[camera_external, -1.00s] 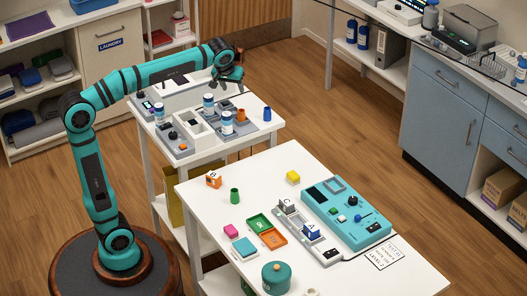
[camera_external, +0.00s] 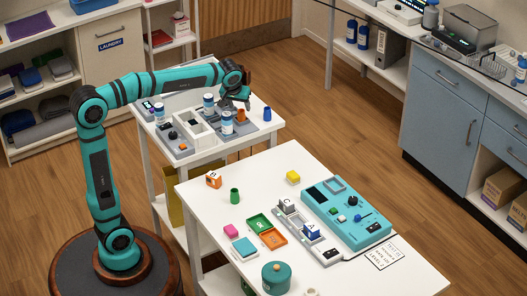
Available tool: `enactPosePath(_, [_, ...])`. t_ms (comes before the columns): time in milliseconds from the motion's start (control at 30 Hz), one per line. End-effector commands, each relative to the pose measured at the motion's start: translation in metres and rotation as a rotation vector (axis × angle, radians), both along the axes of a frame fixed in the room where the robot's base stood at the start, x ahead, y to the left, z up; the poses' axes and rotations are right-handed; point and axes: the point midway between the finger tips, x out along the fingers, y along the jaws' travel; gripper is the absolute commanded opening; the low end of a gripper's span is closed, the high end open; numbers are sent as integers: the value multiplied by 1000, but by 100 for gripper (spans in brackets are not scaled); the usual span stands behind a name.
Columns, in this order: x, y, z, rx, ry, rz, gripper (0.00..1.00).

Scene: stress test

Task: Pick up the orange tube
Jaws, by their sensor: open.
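The orange tube (camera_external: 241,115) stands upright on the grey station on the small white side table, just right of a white bottle with a blue label (camera_external: 227,122). My gripper (camera_external: 236,104) is just above the orange tube, pointing down, with its fingers open. The fingers overlap the area near the tube's top in this view, so I cannot tell whether they are around it or still above it.
A blue tube (camera_external: 267,114) stands right of the orange one. Two other labelled bottles (camera_external: 208,103) and a white box (camera_external: 190,125) are left of my gripper.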

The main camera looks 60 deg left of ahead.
Motion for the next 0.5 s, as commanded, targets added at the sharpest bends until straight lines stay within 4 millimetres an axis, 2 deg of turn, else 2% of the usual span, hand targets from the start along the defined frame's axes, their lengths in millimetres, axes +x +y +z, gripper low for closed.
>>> enactPosePath(167, [4, 4, -10, 0, 1, 0, 54])
enactPosePath(500, [17, 15, -46, 0, 0, 0, 54])
